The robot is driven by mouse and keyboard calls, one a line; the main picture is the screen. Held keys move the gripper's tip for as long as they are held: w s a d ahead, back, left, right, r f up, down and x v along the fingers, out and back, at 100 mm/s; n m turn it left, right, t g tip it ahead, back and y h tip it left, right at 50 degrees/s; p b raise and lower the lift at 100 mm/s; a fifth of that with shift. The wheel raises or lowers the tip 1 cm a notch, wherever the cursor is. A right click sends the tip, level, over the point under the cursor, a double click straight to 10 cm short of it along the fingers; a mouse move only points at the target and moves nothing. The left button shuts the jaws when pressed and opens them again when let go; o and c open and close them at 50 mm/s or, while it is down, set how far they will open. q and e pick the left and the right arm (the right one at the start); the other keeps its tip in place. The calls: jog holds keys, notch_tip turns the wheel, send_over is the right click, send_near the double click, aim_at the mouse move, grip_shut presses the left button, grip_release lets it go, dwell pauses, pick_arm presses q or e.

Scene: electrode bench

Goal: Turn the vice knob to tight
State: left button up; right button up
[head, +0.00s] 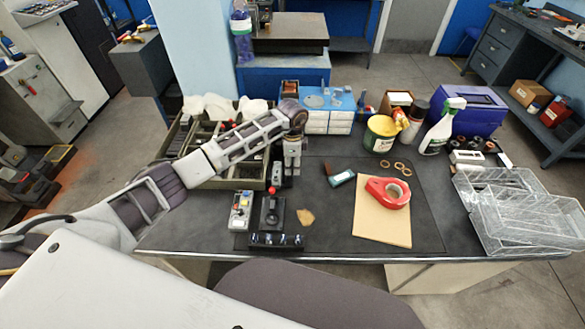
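A small dark device (270,215) with a red-topped upright part (272,190) stands near the front edge of the bench, left of its middle. It may be the vice, but I cannot make out a knob marking or its setting. My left arm reaches in from the left, and my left gripper (291,170) points down just behind and to the right of this device. It looks apart from the device. The gripper's fingers are too small to tell whether they are open or shut. My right gripper is out of view.
A grey control box (240,211) stands left of the device. A sectioned tray (178,138) lies partly under my arm. Red tape (388,193) rests on a tan pad (381,229). A yellow tub (380,134), spray bottle (440,128) and clear trays (515,218) stand rightward.

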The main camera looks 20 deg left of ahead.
pick_arm(q)
jog(key=shift+f, duration=1.15)
jog(key=c, duration=0.8)
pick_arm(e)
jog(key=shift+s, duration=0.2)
